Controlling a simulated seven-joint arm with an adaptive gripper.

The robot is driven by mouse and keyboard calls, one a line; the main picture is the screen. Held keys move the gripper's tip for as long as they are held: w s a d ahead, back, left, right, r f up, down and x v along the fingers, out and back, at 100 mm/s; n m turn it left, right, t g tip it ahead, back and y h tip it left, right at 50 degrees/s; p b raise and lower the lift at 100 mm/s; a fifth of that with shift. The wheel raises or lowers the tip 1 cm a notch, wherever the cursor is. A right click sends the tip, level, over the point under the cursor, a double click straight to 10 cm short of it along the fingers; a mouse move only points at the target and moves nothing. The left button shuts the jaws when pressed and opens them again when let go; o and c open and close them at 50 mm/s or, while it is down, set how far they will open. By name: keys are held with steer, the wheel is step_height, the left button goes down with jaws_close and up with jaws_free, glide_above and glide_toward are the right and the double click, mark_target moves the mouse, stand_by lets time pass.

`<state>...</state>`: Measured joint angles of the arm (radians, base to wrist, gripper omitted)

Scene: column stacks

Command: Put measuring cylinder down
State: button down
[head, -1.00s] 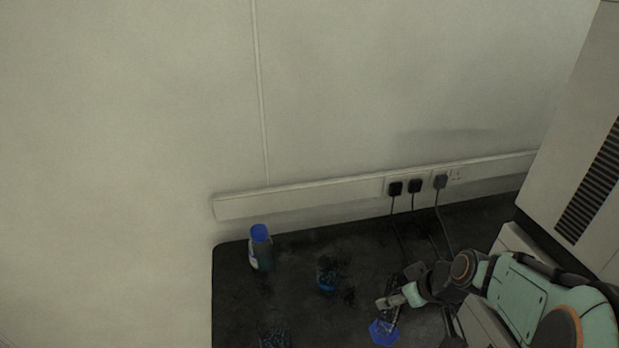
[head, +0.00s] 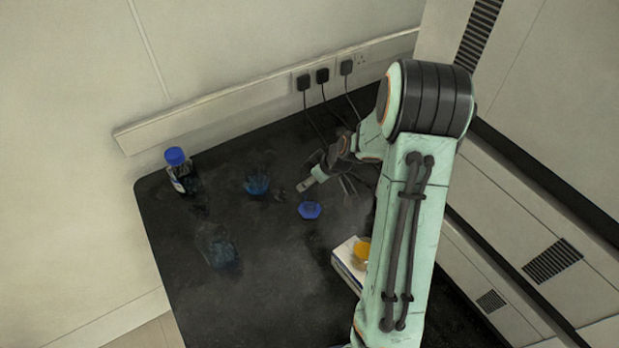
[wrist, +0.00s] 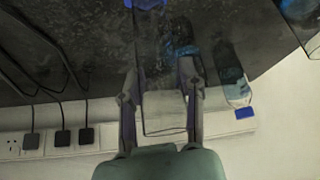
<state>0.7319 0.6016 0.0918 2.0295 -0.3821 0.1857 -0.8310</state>
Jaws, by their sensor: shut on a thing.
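The measuring cylinder is clear, with a blue six-sided base (head: 310,210) that shows just below my gripper (head: 306,185) in the head view. Its clear tube is hard to make out against the dark bench. In the wrist view the tube (wrist: 163,110) runs between the two fingers of my gripper (wrist: 160,85), and the blue base (wrist: 147,3) shows at the top edge. My gripper is shut on the tube. I cannot tell whether the base touches the bench.
The black bench (head: 270,300) is clear in front. A blue-capped bottle (head: 178,170), a small blue vessel (head: 257,184) and a clear glass vessel (head: 216,246) stand to the left. A white box (head: 345,268) with an orange-yellow item (head: 362,250) is near my arm. Cables hang behind.

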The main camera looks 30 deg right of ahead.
steer(key=c, duration=0.7)
jaws_free()
steer(key=shift+f, duration=0.15)
steer(key=v, duration=1.2)
steer(key=s+a+r+g, duration=0.2)
steer(key=s+a, duration=0.3)
steer(key=a, duration=0.3)
steer(key=s+a+r+g, duration=0.2)
steer(key=s+a, duration=0.4)
steer(key=a, duration=0.3)
steer(key=s+a, duration=0.1)
steer(key=s, duration=0.1)
steer(key=s+a+m+g, duration=0.1)
steer(key=s, duration=0.2)
steer(key=s+a+m+g+h, duration=0.1)
steer(key=s, duration=0.2)
steer(key=shift+s+r, duration=0.15)
steer(key=shift+s, duration=0.1)
